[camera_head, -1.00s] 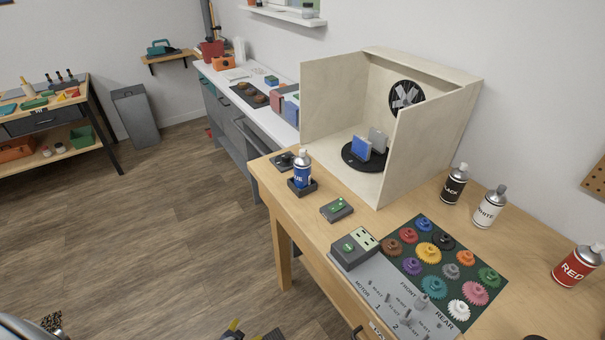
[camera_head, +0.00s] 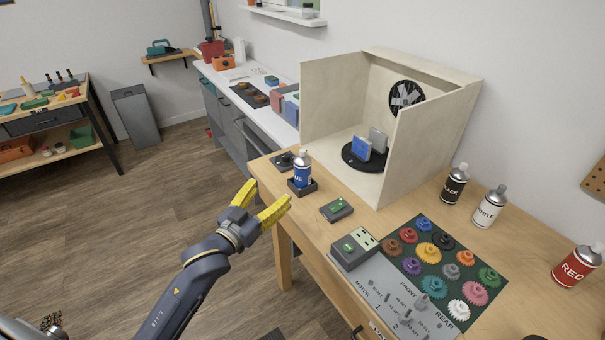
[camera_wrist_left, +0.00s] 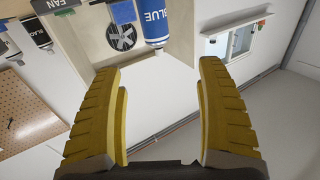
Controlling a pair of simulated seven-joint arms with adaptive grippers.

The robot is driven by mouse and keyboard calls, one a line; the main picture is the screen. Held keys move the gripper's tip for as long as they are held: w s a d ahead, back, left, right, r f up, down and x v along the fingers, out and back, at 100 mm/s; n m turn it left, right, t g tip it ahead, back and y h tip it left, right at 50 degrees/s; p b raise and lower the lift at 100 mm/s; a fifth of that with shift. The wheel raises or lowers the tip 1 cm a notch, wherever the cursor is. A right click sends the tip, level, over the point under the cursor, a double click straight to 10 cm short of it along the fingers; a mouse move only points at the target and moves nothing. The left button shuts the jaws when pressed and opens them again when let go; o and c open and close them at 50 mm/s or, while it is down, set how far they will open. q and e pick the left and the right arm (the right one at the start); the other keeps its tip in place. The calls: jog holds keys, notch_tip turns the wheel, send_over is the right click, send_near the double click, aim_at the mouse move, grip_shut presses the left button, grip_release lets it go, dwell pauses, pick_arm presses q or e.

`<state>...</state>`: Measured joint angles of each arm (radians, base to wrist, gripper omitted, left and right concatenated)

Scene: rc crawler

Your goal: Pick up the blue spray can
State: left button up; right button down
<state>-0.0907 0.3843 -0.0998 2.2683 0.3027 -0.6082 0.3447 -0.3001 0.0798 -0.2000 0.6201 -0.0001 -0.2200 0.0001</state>
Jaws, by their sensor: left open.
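The blue spray can (camera_head: 302,172) stands upright on a small dark base (camera_head: 301,187) near the left corner of the wooden workbench, in front of the spray booth. In the left wrist view the blue can (camera_wrist_left: 154,22) shows at the top, beyond and between the fingers. My left gripper (camera_head: 263,202) is open and empty, with yellow fingers, just off the bench's left edge. It is to the left of and lower than the can in the head view, apart from it. The open fingers fill the left wrist view (camera_wrist_left: 160,95). My right gripper is not in view.
The spray booth (camera_head: 429,130) with a fan and turntable stands behind the can. A small box with a green button (camera_head: 337,209) sits to its right.

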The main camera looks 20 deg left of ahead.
pick_arm(q)
jog(key=r, duration=0.1)
send_near(298, 166)
jog(key=shift+n, duration=0.3)
jog(key=x, duration=0.6)
jog(key=shift+w+r, duration=0.2)
jog(key=shift+w, duration=0.15)
jog(key=shift+f+x, duration=0.2)
jog(key=shift+x, duration=2.9)
jog(key=shift+c, duration=0.2)
